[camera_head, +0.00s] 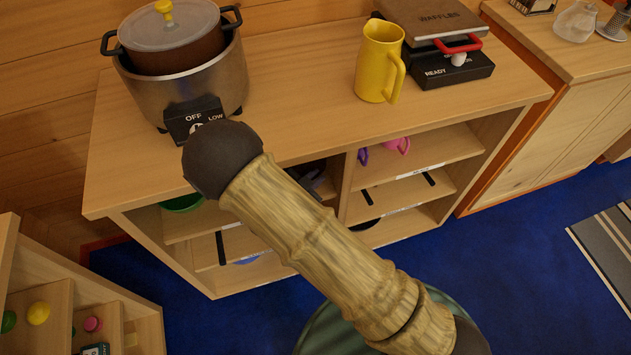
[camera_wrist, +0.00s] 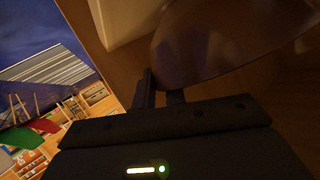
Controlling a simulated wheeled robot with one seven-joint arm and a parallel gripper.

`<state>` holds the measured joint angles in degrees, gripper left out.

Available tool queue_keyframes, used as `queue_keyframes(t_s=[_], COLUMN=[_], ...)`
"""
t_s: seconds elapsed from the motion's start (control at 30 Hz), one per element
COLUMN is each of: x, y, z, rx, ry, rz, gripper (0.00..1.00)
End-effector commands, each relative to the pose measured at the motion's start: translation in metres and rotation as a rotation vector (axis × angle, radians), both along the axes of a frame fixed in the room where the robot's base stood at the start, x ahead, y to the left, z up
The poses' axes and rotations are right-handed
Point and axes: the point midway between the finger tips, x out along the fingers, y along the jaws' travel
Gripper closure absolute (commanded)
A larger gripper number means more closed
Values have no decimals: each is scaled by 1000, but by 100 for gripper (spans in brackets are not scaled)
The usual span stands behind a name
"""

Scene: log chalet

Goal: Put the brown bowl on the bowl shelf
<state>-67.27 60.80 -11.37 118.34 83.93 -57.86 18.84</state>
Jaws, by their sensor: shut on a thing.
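The brown bowl (camera_wrist: 205,48) fills the upper right of the wrist view, dark and close to the camera. My gripper (camera_wrist: 160,88) is shut on it, with the fingers meeting its near edge. In the head view my arm hides most of the gripper and I cannot make out the bowl there. The wooden shelf unit (camera_head: 290,112) stands ahead, with open compartments below its top. A green bowl (camera_head: 182,203) sits in the upper left compartment. I cannot read which compartment is the bowl shelf; my arm covers part of the left side.
On the unit's top stand a slow cooker (camera_head: 183,80), a yellow jug (camera_head: 378,65) and a waffle maker (camera_head: 450,65). Pink cups (camera_head: 398,145) sit in the upper right compartment. A low shelf (camera_head: 60,275) with toy food stands at lower left.

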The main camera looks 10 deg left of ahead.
Motion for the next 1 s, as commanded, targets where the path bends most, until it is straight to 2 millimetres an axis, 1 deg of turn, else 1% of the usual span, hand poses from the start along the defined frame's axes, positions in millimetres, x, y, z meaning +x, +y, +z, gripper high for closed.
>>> queue_keyframes(t_s=[0.03, 0.07, 0.33, 0.47, 0.5, 0.57, 0.6, 0.83, 0.93, 1.0], x=[1, 1, 0, 0, -1, 0, 0, -1, -1, -5], y=[3, 4, 6, 6, 6, 6, 6, 6, 6, 8], z=[-6, -7, -5, -8, -8, -8, -8, -8, -4, -3], rx=[2, 2, 2, 2, 1, 1, 1, 2, 2, 2], ry=[-3, -4, -3, -3, -1, -1, -1, -1, -1, -1], rz=[2, 3, 7, 7, 7, 7, 7, 7, 7, 8], gripper=[100, 100, 100, 100, 80, 68, 66, 66, 66, 66])
